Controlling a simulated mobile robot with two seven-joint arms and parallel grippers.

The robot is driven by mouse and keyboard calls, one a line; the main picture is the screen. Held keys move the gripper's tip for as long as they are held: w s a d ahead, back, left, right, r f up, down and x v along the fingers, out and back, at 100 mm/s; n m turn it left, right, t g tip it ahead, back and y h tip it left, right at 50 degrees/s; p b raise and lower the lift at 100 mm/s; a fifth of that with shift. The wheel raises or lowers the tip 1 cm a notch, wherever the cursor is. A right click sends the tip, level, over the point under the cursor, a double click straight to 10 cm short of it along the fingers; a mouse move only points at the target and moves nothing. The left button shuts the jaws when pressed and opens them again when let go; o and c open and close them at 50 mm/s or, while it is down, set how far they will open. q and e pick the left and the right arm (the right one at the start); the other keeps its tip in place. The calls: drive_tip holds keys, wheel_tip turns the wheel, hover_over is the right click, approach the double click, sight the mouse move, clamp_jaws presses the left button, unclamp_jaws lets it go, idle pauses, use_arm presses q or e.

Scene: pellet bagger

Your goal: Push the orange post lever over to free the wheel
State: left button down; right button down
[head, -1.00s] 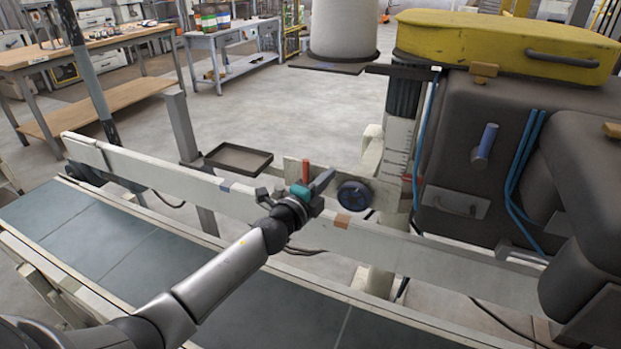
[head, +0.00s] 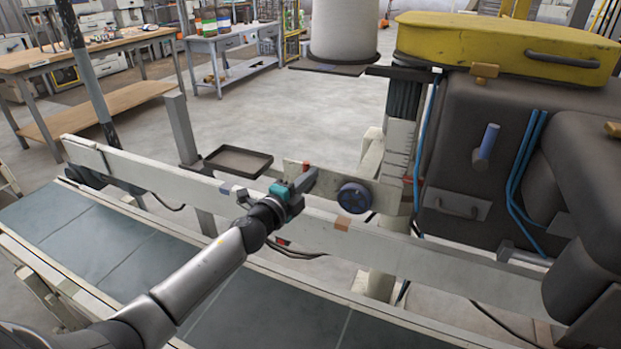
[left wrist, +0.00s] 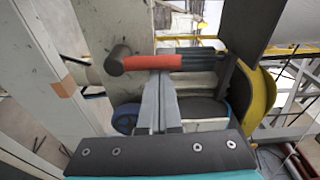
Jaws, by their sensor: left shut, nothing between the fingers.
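The orange lever (left wrist: 165,62) shows in the left wrist view as a red-orange bar. It has a round dark end at the left and a dark ribbed part at the right. In the head view only a small bit of it (head: 306,165) shows behind my gripper. My left gripper (head: 312,174) is shut and empty at the lever. In the left wrist view its fingertips (left wrist: 160,78) overlap the bar's lower edge; I cannot tell whether they touch. The dark blue wheel (head: 355,198) is on the plate to the right of the gripper. My right gripper is not in view.
A long pale rail (head: 180,180) runs in front of the wheel plate, with the conveyor (head: 60,235) on the near side. An empty dark tray (head: 238,160) is left of the lever. The grey machine body (head: 480,130) with blue hoses stands at the right.

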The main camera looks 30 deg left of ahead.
use_arm(q)
drive_tip(key=shift+n, duration=0.3)
